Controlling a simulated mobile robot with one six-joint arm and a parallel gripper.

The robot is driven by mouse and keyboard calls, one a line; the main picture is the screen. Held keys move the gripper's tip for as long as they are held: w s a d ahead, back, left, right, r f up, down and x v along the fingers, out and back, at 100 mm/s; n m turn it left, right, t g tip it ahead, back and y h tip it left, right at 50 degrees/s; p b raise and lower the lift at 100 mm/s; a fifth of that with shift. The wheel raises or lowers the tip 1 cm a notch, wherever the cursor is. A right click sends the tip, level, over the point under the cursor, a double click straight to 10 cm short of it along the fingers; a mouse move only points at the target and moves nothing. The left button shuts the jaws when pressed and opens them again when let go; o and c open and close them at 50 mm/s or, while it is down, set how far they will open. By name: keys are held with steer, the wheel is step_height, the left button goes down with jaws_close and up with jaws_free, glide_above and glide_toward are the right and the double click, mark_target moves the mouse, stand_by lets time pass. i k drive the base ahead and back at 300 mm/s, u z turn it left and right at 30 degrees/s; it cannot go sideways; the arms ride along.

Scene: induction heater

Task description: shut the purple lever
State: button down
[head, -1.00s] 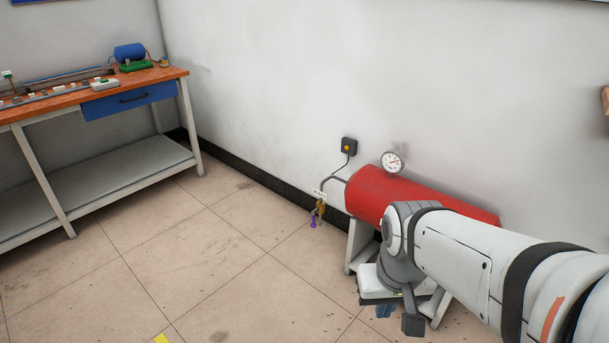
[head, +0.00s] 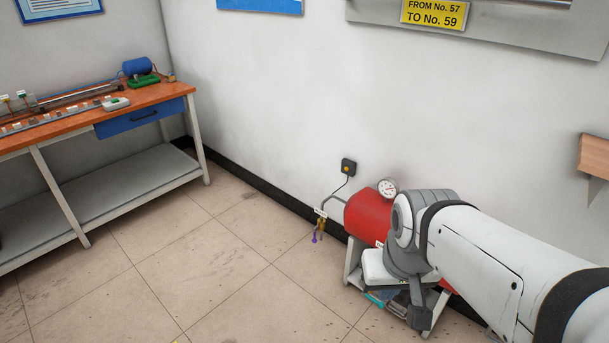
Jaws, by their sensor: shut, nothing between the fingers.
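The purple lever (head: 314,238) is small in the head view and hangs down from a brass valve (head: 321,228). The valve is at the end of a grey pipe at the left end of the red tank (head: 367,214), low by the wall. The lever's exact angle is too small to tell. My gripper (head: 375,300) shows only partly below my wrist, to the right of the lever and apart from it. Its teal tips look shut and empty. My arm hides the right part of the tank.
A round gauge (head: 387,187) sits on the tank, and a black switch box (head: 348,167) with a cable is on the wall. A workbench (head: 150,91) stands at the left. A wooden-fronted ledge (head: 593,155) juts out at right. Floor left of the lever is clear.

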mark_target(314, 240)
steer(key=u, duration=0.55)
steer(key=i, duration=2.05)
steer(key=z, duration=0.8)
